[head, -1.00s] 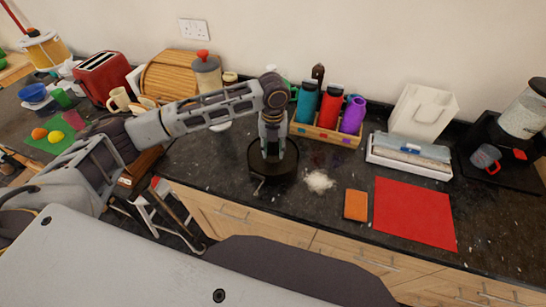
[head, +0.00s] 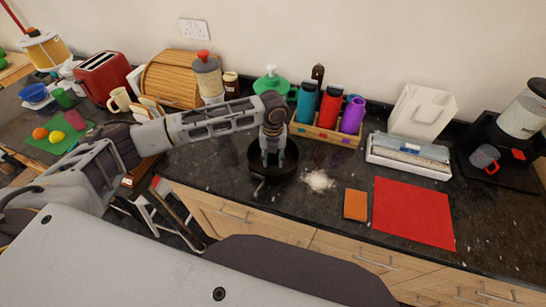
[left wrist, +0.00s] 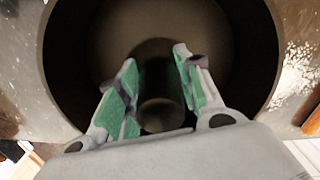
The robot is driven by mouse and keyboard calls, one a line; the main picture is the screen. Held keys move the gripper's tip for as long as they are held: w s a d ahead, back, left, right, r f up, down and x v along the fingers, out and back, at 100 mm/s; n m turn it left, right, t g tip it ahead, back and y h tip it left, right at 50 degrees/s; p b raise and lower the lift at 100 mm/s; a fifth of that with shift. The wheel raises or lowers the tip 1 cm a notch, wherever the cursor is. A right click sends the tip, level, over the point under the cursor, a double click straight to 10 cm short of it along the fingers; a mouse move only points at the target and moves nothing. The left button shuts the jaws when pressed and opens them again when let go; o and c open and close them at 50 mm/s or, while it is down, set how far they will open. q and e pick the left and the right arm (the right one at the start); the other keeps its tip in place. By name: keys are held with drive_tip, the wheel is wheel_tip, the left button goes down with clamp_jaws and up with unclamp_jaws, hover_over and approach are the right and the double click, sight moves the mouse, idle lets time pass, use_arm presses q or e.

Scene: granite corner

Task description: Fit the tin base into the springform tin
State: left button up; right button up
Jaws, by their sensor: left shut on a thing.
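The springform tin (head: 282,179) is a dark round ring standing on the counter, with a small latch at its front left. My left gripper (head: 272,163) points straight down into the tin. In the left wrist view its green-padded fingers (left wrist: 157,92) are shut on a short upright knob at the middle of the brownish round tin base (left wrist: 125,30). The base lies within the tin's outline, with dark wall around it. I cannot tell whether it sits fully down. My right gripper is out of view.
White powder (head: 318,181) lies just right of the tin. An orange pad (head: 355,205) and red mat (head: 413,212) lie further right. The counter's front edge is close to the tin.

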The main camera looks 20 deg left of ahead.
use_arm(q)
drive_tip(key=o, duration=1.1)
drive_tip(key=shift+f, duration=0.1)
drive_tip(key=shift+r+b, duration=0.7)
drive_tip(key=shift+r, duration=5.45)
drive_tip(key=shift+s+f, duration=0.1)
